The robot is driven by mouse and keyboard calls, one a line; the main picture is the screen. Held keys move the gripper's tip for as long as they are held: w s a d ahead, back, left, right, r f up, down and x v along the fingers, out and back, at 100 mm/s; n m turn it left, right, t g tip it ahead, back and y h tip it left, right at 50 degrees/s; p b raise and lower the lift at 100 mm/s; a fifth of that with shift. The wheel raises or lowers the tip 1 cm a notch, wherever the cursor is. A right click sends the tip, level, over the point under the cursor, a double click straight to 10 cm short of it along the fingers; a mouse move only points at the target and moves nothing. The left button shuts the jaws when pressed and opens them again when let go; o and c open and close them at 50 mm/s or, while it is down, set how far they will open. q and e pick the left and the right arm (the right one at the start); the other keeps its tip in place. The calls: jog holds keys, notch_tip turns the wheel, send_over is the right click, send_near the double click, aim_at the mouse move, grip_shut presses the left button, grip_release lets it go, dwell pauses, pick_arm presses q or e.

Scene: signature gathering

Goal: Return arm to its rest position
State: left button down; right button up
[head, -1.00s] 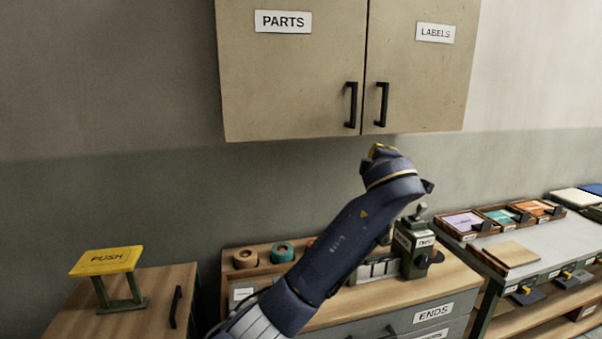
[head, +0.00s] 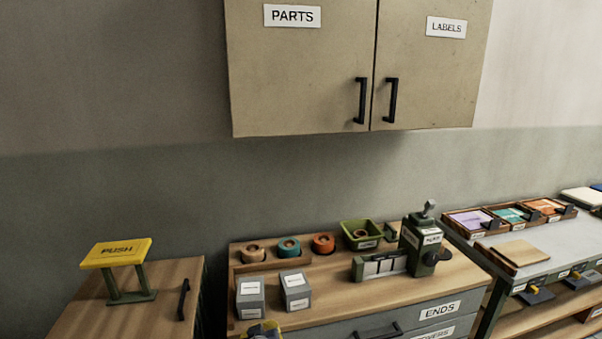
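Only a small yellow and dark piece of my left gripper (head: 262,331) shows, at the bottom edge of the head view, in front of the wooden counter's left part. Its fingers cannot be made out, so I cannot tell if it is open or shut, or if it holds anything. The rest of the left arm is out of the picture. My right gripper is not in view.
A yellow PUSH stand (head: 116,253) is at left. The counter holds two grey boxes (head: 295,291), tape rolls (head: 289,248), a green bin (head: 361,234) and a green device (head: 420,247). A shut cabinet (head: 300,75) hangs above. Trays (head: 470,221) are at right.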

pick_arm(q)
jog(key=s+a+f+m+g+y, duration=0.1)
jog(key=s+a+f+m, duration=0.25)
jog(key=s+a, duration=0.5)
jog(key=s+a+f+m+g+y, duration=0.15)
jog(key=s+a+f+m, duration=0.35)
jog(key=s, duration=0.7)
jog(key=s+a+f+m+g+y, duration=0.1)
jog(key=s+a+m, duration=0.2)
jog(key=s+a, duration=0.6)
jog(key=s+d+f+g+h, duration=0.1)
jog(key=s+d+f, duration=0.15)
jog(key=f, duration=1.35)
jog(key=s+d+f+g+h, duration=0.2)
jog(key=d+f, duration=0.2)
jog(key=f, duration=1.1)
jog(key=s+f+n+g+h, duration=0.1)
jog(key=s+f+n+g, duration=0.2)
jog(key=s+f, duration=1.8)
jog(key=shift+s+d+n, duration=0.15)
jog(key=shift+s+n, duration=0.05)
jog(key=shift+n, duration=0.15)
jog(key=shift+h, duration=0.25)
